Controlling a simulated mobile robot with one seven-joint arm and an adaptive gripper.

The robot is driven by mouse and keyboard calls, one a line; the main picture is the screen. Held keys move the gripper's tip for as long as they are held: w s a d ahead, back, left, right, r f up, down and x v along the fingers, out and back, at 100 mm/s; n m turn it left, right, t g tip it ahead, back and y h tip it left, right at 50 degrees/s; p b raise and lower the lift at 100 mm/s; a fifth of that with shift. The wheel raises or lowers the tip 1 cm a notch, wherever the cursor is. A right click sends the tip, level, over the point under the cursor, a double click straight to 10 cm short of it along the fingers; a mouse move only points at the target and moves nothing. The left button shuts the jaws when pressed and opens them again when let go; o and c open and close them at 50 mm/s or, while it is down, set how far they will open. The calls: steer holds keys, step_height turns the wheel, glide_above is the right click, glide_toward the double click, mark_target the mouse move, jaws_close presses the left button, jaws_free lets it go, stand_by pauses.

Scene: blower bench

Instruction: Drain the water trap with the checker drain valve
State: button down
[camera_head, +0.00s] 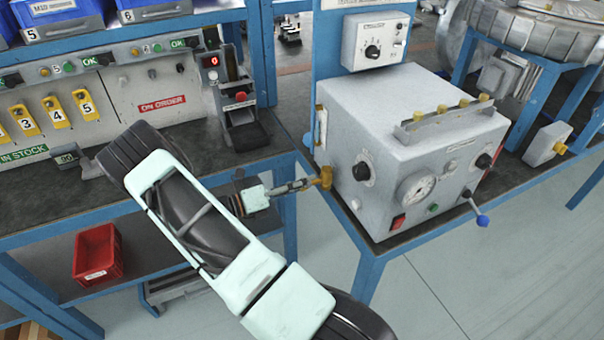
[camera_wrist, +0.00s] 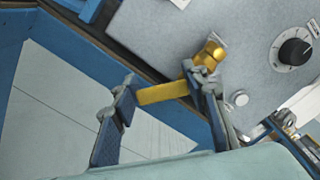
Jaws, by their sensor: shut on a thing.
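The checker (camera_head: 410,150) is a grey box on a blue-framed bench, with a gauge, knobs and a blue-tipped lever. A brass drain valve (camera_head: 326,178) sticks out low on its left side. In the wrist view the valve's brass body (camera_wrist: 209,54) is against the grey wall, and its yellow handle (camera_wrist: 160,93) spans the space between my fingers. My gripper (camera_head: 304,185) reaches it from the left and is shut on this handle; its fingers also show in the wrist view (camera_wrist: 163,100). A narrow upright tube (camera_head: 321,128) above the valve may be the water trap; its water level is unclear.
A rail with several yellow pieces (camera_head: 447,118) tops the checker. A red bin (camera_head: 98,252) sits on the lower shelf at left. A black-and-grey test stand (camera_head: 240,115) stands on the back bench. Open floor (camera_head: 480,290) lies at front right.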

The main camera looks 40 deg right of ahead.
steer(key=shift+s+a+f+n+p, duration=0.1)
steer(key=shift+s+f+n+p, duration=0.2)
steer(key=shift+n, duration=0.55)
steer(key=shift+s+a+f+n+p, duration=0.15)
steer(key=shift+s+n+p, duration=0.2)
steer(key=shift+n, duration=0.55)
steer(key=shift+s+f+n+p, duration=0.25)
steer(key=shift+s+n, duration=0.15)
steer(key=shift+n, duration=0.45)
steer(key=c, duration=1.1)
jaws_free()
steer(key=shift+a, duration=0.1)
steer(key=v, duration=1.1)
steer(key=shift+a, duration=0.4)
